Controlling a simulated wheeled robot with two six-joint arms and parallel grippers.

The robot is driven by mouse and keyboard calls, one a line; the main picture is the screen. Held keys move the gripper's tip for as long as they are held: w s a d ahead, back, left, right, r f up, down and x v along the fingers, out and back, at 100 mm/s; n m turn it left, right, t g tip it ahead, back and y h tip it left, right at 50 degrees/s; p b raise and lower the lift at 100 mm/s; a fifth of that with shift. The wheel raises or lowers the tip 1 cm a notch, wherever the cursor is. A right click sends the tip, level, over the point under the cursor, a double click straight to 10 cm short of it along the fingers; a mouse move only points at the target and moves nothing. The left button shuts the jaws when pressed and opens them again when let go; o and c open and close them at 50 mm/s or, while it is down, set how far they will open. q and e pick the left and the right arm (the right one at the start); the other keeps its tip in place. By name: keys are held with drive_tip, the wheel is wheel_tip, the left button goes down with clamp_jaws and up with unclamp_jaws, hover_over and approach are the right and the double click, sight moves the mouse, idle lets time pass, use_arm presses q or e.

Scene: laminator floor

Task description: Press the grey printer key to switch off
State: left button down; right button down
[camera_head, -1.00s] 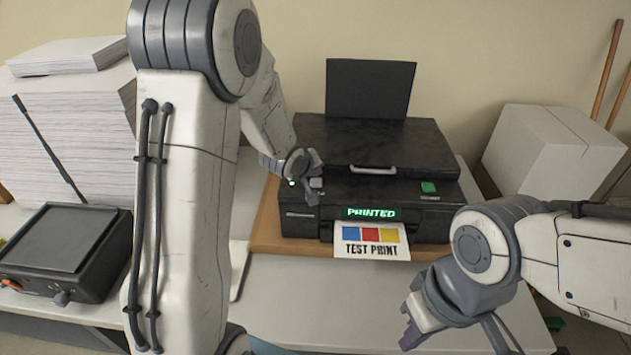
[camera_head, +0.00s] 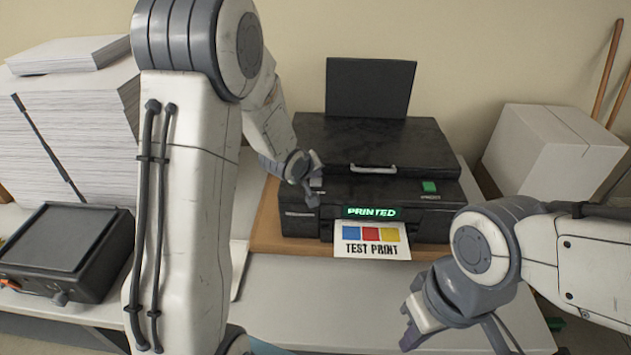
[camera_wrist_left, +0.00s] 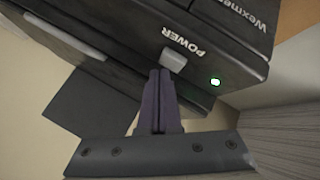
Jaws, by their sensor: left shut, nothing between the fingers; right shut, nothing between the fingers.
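The black printer (camera_head: 375,145) stands on a wooden board, with a lit green "PRINTED" display (camera_head: 371,212) and a test print sheet (camera_head: 372,241) out at its front. In the left wrist view the grey key (camera_wrist_left: 173,60) sits beside the word "POWER", with a lit green light (camera_wrist_left: 215,82) near it. My left gripper (camera_head: 313,198) is shut at the printer's left front; in its wrist view the fingertips (camera_wrist_left: 160,72) are right by the key's edge, and I cannot tell whether they touch. The key is hidden in the head view.
A green key (camera_head: 429,187) is on the printer's right. A white box (camera_head: 550,150) stands at the right. Paper stacks (camera_head: 75,130) and a dark device (camera_head: 65,250) are at the left. The white tabletop (camera_head: 300,290) in front of the printer is clear.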

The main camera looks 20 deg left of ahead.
sight(316, 184)
use_arm(q)
drive_tip(key=shift+f+b, duration=0.35)
drive_tip(key=shift+f, duration=0.15)
idle(0.6)
drive_tip(key=shift+r, duration=0.1)
drive_tip(key=shift+r+p, duration=0.9)
drive_tip(key=shift+p, duration=0.15)
wheel_tip(316, 184, up, 6)
drive_tip(key=p, duration=0.6)
drive_tip(key=shift+d, duration=0.1)
